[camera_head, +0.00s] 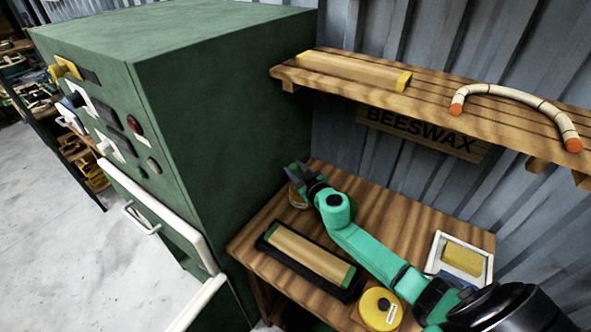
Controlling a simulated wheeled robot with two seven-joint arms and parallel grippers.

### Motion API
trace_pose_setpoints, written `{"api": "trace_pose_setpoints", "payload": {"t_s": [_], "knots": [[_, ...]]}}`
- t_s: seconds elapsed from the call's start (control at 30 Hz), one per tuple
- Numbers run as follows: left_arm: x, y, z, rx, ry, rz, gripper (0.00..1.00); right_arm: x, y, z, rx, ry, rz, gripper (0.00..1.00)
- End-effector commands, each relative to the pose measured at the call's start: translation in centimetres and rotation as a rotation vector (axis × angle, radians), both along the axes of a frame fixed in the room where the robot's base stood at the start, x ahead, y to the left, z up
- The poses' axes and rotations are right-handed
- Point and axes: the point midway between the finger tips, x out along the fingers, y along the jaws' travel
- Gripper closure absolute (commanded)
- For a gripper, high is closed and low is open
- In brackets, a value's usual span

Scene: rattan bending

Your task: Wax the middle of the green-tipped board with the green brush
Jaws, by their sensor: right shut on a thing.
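The green-tipped board (308,252), pale wood with green ends, lies in a black tray (266,246) on the wooden bench. My right gripper (297,172) reaches across the bench from the lower right, beyond the board's far left end. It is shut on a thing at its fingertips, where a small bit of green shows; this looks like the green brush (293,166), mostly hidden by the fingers. A round yellowish tin (297,197) sits just below the gripper, partly hidden; I cannot tell whether the brush touches it. My left gripper is not in view.
A yellow round tin (380,309) and a white tray (436,262) with a yellow block (462,259) stand near my right arm. The shelf (430,100) above holds a yellow-tipped board (353,71) and a bent orange-tipped rod (515,93). A green cabinet (215,110) borders the bench's left.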

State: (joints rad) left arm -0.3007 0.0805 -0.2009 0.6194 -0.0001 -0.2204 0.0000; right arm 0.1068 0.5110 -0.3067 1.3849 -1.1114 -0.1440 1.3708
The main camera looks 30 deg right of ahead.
Motion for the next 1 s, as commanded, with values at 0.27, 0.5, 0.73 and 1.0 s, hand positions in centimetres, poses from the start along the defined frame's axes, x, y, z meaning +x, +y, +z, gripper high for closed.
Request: {"api": "trace_pose_setpoints", "payload": {"t_s": [0.27, 0.5, 0.73, 1.0], "knots": [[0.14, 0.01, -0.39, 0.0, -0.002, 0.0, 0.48, 0.01, 0.0, -0.37, 0.001, -0.001, 0.0, 1.0], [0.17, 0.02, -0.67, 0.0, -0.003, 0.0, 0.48, 0.0, 0.0, -0.65, 0.001, -0.001, 0.0, 1.0], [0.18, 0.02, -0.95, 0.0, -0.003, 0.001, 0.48, 0.0, 0.0, -0.94, 0.0, 0.0, 0.0, 1.0], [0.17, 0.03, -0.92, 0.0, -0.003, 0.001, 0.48, -0.03, 0.01, -1.01, 0.001, 0.001, 0.0, 1.0]]}}
